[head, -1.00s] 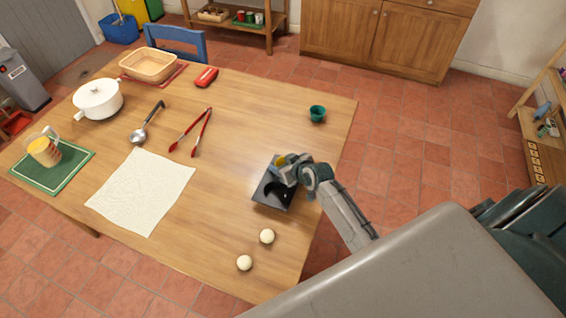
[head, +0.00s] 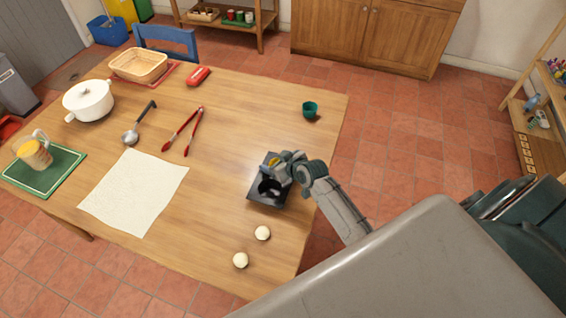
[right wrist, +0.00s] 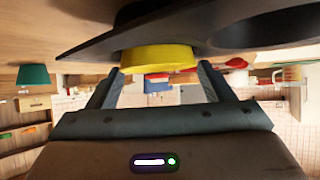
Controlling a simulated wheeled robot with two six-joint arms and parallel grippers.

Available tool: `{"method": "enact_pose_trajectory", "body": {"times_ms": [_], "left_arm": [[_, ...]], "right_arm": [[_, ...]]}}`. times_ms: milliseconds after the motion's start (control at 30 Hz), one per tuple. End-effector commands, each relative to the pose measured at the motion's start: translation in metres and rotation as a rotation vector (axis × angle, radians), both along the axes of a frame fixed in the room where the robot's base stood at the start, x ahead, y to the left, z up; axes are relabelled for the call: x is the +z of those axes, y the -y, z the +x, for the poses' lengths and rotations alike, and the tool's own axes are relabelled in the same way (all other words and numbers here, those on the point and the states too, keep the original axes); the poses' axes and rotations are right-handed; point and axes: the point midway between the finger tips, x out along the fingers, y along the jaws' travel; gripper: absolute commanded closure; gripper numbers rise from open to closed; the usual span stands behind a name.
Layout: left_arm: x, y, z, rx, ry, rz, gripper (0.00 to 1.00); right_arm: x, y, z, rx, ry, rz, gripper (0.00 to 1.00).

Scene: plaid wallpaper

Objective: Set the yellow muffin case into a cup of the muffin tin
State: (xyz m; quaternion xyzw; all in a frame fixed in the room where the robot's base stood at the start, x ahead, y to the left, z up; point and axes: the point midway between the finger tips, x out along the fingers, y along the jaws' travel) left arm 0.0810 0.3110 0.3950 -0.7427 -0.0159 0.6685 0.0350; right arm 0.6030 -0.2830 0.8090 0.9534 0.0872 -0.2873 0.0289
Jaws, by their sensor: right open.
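The dark muffin tin (head: 258,199) lies near the right edge of the table. The yellow muffin case (right wrist: 155,58) stands out from the dark tin (right wrist: 85,46) in the right wrist view, seemingly seated in a cup; its base is hidden. A little of the case (head: 273,161) shows beside my fingers in the head view. My right gripper (head: 273,173) is open over the tin. In the wrist view its fingers (right wrist: 158,84) stand apart, with the case just beyond the tips. My left gripper is not in view.
A teal cup-shaped piece (head: 310,109) stands behind the tin. Two pale balls (head: 262,233) (head: 240,260) lie in front of it. Red tongs (head: 188,131), a ladle (head: 134,132) and a white cloth (head: 135,192) lie to the left. The table between tongs and tin is clear.

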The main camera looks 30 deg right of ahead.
Motion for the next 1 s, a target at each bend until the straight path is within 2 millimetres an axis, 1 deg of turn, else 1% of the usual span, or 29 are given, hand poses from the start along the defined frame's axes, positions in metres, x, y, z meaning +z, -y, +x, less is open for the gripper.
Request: {"method": "enact_pose_trajectory", "body": {"times_ms": [33, 67, 167, 400, 500, 700, 1000], "left_arm": [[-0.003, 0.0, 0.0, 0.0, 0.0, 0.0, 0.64], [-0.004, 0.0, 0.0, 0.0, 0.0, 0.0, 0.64], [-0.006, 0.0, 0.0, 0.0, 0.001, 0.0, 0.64], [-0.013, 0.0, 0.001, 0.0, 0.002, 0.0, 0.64], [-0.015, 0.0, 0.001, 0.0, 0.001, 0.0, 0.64], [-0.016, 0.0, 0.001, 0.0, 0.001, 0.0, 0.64], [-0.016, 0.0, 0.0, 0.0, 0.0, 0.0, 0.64]], "right_arm": [[-0.012, 0.002, -0.012, 0.002, -0.029, -0.005, 0.2], [-0.01, 0.003, -0.015, 0.002, -0.028, -0.006, 0.2], [0.0, 0.004, -0.028, 0.003, -0.024, -0.009, 0.2], [0.033, 0.01, -0.062, 0.003, -0.005, -0.009, 0.2], [0.045, 0.011, -0.073, 0.003, 0.001, -0.009, 0.2], [0.058, 0.013, -0.087, 0.002, 0.006, -0.007, 0.2], [0.061, 0.013, -0.088, 0.001, 0.008, -0.005, 0.2]]}}
